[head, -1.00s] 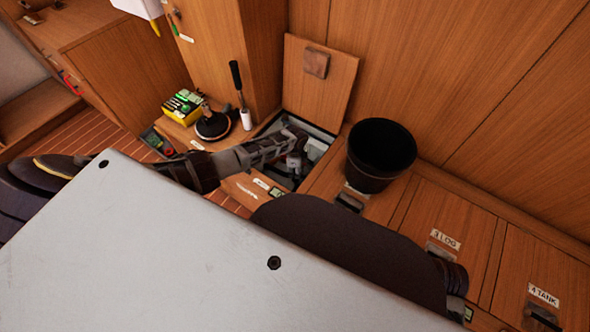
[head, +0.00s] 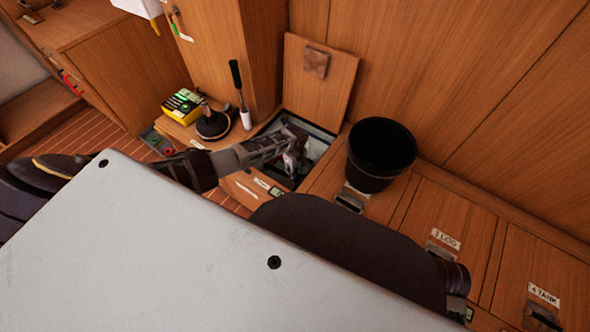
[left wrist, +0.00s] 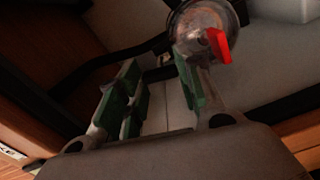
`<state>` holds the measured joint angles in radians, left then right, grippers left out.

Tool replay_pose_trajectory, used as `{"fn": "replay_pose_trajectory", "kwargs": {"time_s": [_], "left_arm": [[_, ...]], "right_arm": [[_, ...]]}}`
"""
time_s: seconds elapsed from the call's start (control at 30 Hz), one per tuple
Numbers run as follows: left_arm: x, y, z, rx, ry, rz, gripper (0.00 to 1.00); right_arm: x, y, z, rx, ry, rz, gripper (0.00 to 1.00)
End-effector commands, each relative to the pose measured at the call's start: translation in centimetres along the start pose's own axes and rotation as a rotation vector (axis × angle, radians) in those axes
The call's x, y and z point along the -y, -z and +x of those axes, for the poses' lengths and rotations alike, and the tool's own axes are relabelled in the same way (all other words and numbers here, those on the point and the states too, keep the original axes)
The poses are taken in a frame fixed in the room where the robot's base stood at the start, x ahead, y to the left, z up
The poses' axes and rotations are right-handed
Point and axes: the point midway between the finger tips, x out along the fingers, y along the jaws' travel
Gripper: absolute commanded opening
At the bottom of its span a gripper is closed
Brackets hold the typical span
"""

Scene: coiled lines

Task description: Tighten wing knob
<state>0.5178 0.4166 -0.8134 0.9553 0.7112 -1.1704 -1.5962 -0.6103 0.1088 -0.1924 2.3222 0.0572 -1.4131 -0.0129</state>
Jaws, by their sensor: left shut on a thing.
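My left arm reaches over the grey top of my body into an open locker (head: 325,139). My left gripper (head: 295,163) is down inside the opening. A round metal fitting with a red lever (left wrist: 219,46) shows just beyond the right-hand finger. My right gripper is not in view.
The raised wooden lid (head: 318,85) leans behind the opening. A black bucket (head: 380,155) stands to its right. A yellow box (head: 182,107), a round black-based item (head: 212,126) and a black-handled tool (head: 238,90) stand on the ledge to the left.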

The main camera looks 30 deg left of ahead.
Motion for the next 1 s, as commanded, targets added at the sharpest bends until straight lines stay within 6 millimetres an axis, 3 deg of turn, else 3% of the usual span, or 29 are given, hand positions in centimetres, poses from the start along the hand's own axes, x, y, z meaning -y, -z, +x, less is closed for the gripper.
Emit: {"fn": "replay_pose_trajectory", "kwargs": {"time_s": [0.6,0.63,0.77,1.0], "left_arm": [[0.03,0.13,-0.01,-0.002,0.0,0.051,0.12],[0.03,0.13,-0.01,-0.002,0.0,0.05,0.39],[0.02,0.1,-0.01,-0.001,0.0,0.05,0.56],[0.01,0.04,0.0,0.0,0.0,0.049,0.57]], "right_arm": [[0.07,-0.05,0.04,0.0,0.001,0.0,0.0],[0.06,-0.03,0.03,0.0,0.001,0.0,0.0],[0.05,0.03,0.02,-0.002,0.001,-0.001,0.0],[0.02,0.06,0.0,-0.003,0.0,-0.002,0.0]]}}
